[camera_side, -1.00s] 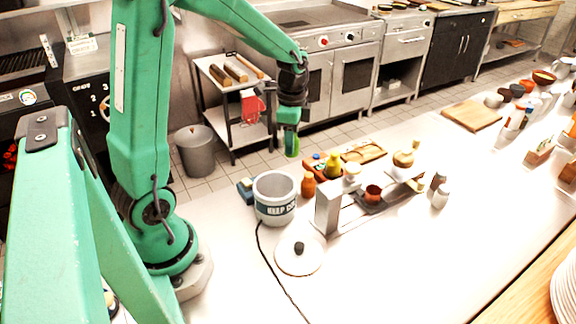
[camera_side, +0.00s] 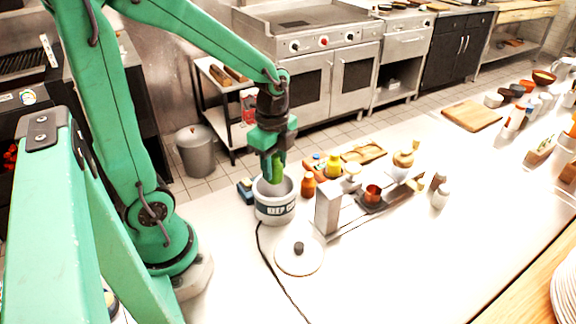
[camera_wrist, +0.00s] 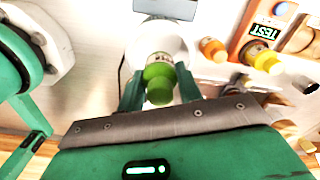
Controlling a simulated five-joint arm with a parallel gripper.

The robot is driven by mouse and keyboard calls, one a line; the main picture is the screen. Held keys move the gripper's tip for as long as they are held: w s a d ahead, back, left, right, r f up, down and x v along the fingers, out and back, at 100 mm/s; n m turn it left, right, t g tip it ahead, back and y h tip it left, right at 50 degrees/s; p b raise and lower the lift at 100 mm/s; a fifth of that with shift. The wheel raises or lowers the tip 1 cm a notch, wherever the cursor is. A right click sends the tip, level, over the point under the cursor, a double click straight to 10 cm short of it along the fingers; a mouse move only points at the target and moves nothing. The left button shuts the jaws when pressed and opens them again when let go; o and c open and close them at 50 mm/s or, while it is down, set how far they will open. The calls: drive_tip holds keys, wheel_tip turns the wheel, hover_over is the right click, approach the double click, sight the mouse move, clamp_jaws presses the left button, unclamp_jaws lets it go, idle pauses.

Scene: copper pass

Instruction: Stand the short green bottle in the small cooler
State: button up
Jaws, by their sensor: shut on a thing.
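The short green bottle (camera_side: 277,167) is held upright in my gripper (camera_side: 271,160), just over the opening of the small cooler. Its lower end appears to be at or just inside the rim. The small cooler (camera_side: 274,212) is a grey-white round bucket with dark lettering on a band, standing on the counter. In the wrist view the bottle (camera_wrist: 159,80) sits between the two green fingers of my gripper (camera_wrist: 160,92), with the cooler's white rim (camera_wrist: 140,42) around and beyond it. The cooler's floor is mostly hidden.
The cooler's lid (camera_side: 299,256) with a dark knob lies on the counter in front. A metal stand (camera_side: 328,208) with a copper cup (camera_side: 372,194) is further right. A blue block (camera_side: 245,188) lies behind left.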

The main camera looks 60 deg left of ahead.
sight(275, 182)
drive_tip(key=shift+f, duration=2.7)
drive_tip(key=shift+f, duration=2.1)
drive_tip(key=shift+f, duration=0.1)
drive_tip(key=o, duration=0.7)
drive_tip(key=shift+r, duration=0.2)
drive_tip(key=shift+r, duration=5.95)
